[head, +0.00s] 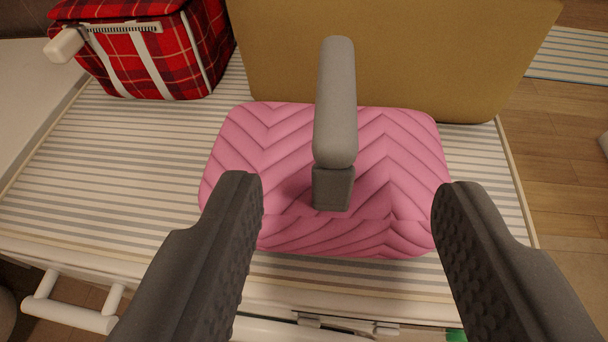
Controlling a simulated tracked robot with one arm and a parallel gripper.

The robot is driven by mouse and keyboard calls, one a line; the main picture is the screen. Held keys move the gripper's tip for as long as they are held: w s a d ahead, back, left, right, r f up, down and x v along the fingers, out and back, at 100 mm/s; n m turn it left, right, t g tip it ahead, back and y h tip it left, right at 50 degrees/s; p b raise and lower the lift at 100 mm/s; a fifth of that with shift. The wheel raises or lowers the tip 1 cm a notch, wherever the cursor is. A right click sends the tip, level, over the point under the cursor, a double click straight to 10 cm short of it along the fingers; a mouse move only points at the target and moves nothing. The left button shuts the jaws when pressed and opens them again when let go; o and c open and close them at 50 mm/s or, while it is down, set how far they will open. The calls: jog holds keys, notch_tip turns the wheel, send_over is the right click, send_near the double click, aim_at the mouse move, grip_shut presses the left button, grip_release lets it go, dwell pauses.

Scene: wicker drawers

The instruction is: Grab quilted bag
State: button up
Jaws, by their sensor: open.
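The pink quilted bag (270,160), with a chevron stitch pattern, lies on a striped surface (150,165) in the middle of the head view. A grey bar with a darker foot (335,110) shows upright over the bag's middle and hides part of it. I cannot tell whether it is fixed to the bag. My gripper (350,186) is open and empty. Its dark textured fingers are wide apart, with the left tip over the bag's left side and the right tip at its right edge. I cannot tell whether they touch it.
A red plaid bag (160,60) with white straps stands at the back left. A tan, flat-faced object (430,50) stands close behind the pink bag. A white handle (70,312) is at the front left. Wooden floor (555,150) shows at the right.

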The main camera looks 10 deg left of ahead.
aim_at(337, 111)
jog(key=x, duration=1.3)
jog(key=shift+a+f+b, duration=0.15)
jog(key=shift+b, duration=0.2)
jog(key=shift+s, duration=0.1)
jog(key=shift+c, duration=0.4)
grip_shut()
